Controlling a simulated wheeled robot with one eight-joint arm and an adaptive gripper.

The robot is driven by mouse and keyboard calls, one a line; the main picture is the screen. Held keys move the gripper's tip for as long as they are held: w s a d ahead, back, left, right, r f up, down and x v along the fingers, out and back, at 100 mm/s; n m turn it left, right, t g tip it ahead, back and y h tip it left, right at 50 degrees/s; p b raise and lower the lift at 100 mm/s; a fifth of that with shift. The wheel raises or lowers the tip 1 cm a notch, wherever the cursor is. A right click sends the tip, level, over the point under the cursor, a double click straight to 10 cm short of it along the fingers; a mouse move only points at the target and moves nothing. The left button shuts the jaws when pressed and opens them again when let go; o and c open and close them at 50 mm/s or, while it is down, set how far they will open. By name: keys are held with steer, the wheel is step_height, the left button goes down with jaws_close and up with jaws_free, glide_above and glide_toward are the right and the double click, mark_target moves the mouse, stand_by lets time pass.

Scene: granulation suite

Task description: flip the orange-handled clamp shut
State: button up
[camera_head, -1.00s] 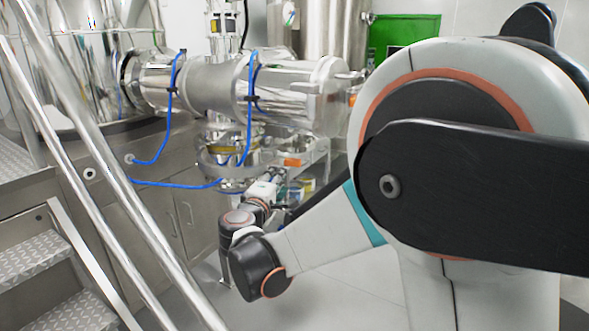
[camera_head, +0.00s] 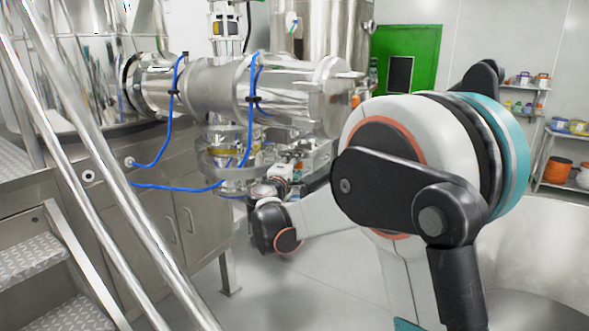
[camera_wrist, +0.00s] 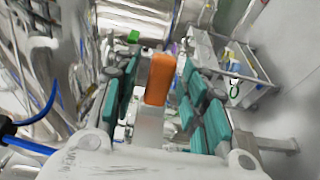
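The orange handle (camera_wrist: 160,79) of the clamp shows upright in the middle of the wrist view, between the two teal-padded fingers of my gripper (camera_wrist: 158,96). The fingers are spread, with a gap visible to the left of the handle; the right finger's pads are closer to it. I cannot tell whether any pad touches it. A pale bar lies below the handle, and the clamp's other parts are hard to make out. In the head view my gripper is small, under the steel machine body (camera_head: 290,95), and the handle cannot be picked out clearly.
Blue hoses (camera_head: 168,115) loop from the machine. Steel stairs with handrails (camera_head: 110,190) stand at the left, beside a steel cabinet (camera_head: 190,225). A green panel (camera_head: 405,60) and shelves of containers (camera_head: 545,125) are at the back right. The floor in the middle is clear.

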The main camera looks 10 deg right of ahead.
steer(key=shift+w+d, duration=0.2)
steer(key=shift+w, duration=0.15)
steer(key=shift+c, duration=0.6)
jaws_close()
